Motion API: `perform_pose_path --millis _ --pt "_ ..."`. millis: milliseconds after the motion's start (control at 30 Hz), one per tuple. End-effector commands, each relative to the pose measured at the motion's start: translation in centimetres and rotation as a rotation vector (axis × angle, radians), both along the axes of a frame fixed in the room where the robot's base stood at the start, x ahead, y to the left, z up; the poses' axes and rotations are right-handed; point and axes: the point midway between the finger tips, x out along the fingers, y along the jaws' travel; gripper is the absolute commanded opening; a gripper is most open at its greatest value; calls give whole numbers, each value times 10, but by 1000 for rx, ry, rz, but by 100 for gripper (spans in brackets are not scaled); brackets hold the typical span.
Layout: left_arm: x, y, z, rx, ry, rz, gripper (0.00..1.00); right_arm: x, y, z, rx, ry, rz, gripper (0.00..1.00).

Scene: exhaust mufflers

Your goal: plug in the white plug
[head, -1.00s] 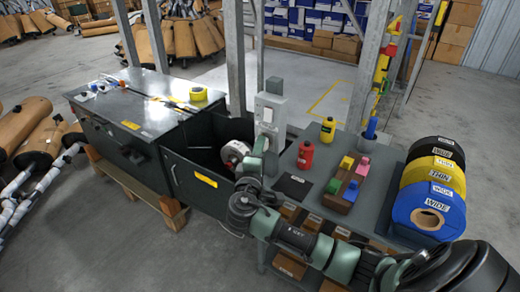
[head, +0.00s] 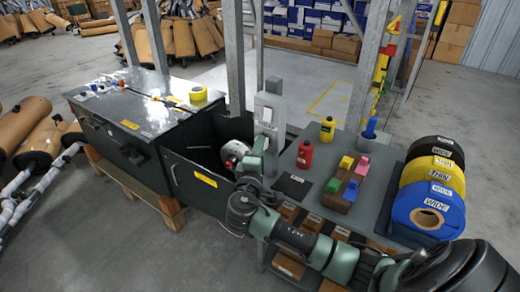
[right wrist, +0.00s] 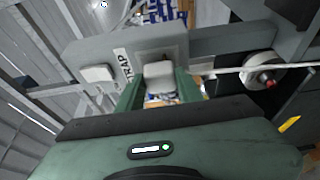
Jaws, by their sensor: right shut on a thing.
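My right gripper (head: 258,150) is at the grey upright post (head: 270,98) beside the dark bin. In the right wrist view, its two green fingers (right wrist: 159,88) are shut on the white plug (right wrist: 158,72). The plug is in front of a grey square plate (right wrist: 160,49) on the post. I cannot tell whether the plug's prongs are in a socket. A second white block (right wrist: 97,74) sits on the post beside a printed label. The plug is mostly hidden by my gripper in the head view. My left gripper is not in view.
The open dark bin (head: 197,185) with a white reel (head: 236,152) stands left of the post.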

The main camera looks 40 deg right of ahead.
Motion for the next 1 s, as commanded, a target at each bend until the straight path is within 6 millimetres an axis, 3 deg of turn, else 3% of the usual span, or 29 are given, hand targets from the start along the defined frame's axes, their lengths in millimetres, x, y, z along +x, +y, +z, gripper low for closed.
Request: perform_pose_path --millis 933,967,1000 --pt "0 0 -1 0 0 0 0 5 -11 0 0 0 -1 0" --pt "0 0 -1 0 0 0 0 5 -11 0 0 0 -1 41" --pt "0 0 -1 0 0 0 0 5 -10 0 0 0 -1 52"
